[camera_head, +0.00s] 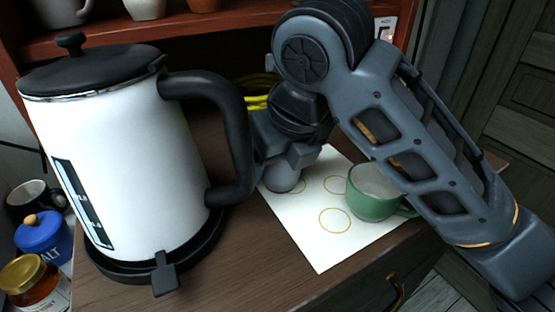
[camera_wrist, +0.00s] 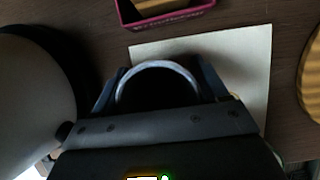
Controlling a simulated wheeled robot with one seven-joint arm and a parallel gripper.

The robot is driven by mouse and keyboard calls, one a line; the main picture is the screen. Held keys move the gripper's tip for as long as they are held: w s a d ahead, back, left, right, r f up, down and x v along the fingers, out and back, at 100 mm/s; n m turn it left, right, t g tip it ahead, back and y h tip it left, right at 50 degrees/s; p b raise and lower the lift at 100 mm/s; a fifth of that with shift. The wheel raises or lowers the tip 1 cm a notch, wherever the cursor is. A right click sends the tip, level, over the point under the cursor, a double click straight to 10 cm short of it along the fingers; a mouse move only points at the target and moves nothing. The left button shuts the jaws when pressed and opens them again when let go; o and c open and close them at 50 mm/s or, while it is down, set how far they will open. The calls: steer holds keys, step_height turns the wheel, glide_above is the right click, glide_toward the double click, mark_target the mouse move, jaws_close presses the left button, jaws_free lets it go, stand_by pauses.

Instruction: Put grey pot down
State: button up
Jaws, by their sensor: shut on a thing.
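The grey pot (camera_head: 284,181) is at the left side of a white sheet (camera_head: 319,251) marked with yellow rings. My gripper (camera_head: 287,158) points down from above and is shut on the pot. The pot is mostly hidden under the gripper in the head view. In the wrist view, its round pale rim (camera_wrist: 158,65) shows between the two fingers, over the sheet (camera_wrist: 235,60). The pot looks roughly upright, at or just above the sheet; I cannot tell whether its base touches.
A large white kettle (camera_head: 140,165) on a black base stands close left, its handle near my gripper. A green mug (camera_head: 372,198) stands on the sheet to the right. A pink-edged box (camera_wrist: 168,18) lies beyond the sheet. The sheet's front part is clear.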

steer(key=shift+f, duration=0.15)
steer(key=o, duration=1.1)
steer(key=p+v, duration=0.1)
steer(key=v, duration=1.1)
